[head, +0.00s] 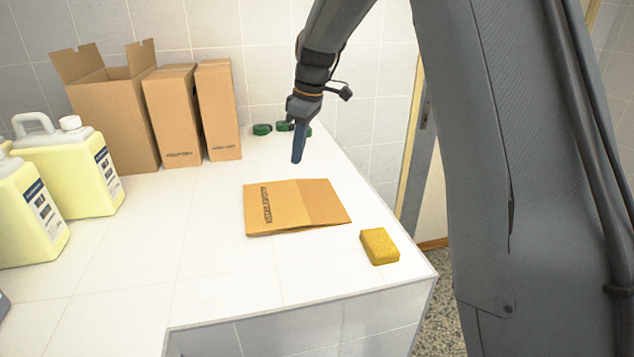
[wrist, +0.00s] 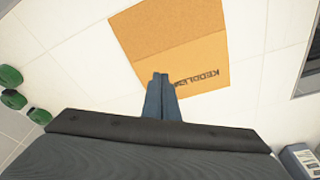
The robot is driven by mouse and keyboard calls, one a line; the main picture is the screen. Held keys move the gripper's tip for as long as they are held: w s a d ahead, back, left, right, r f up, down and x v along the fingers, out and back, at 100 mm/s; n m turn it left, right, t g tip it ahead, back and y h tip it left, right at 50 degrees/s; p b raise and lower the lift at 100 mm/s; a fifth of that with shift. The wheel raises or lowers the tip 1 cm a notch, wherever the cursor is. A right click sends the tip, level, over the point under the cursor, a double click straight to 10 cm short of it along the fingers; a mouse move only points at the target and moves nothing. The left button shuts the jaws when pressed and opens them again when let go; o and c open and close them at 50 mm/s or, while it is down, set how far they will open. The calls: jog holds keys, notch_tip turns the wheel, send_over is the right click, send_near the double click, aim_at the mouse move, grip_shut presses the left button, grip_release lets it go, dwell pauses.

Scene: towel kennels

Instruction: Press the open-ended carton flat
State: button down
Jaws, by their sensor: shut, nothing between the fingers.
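A brown carton (head: 297,206) lies on the white tiled counter, low and nearly flat, with dark lettering on its left part. A thin dark gap seems to show along its front edge. In the wrist view the carton (wrist: 170,35) is ahead of the fingertips, with a fold line across it. My gripper (head: 298,160) points down with its blue fingers together and empty. It is above and behind the carton's far edge in the head view, apart from it as far as I can tell. In the wrist view the fingertips (wrist: 160,76) overlap the carton's lettered part.
A yellow sponge (head: 380,246) lies right of the carton near the counter edge. An open box (head: 115,115) and two closed boxes (head: 173,115) (head: 217,110) stand at the back. Green round items (head: 263,129) lie behind. Yellow jugs (head: 75,165) stand left.

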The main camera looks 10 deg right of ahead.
jog(key=a+p+v, duration=0.1)
jog(key=p+v, duration=0.2)
jog(key=v, duration=0.3)
jog(key=shift+w, duration=0.3)
jog(key=shift+s+r, duration=0.1)
jog(key=shift+s, duration=0.05)
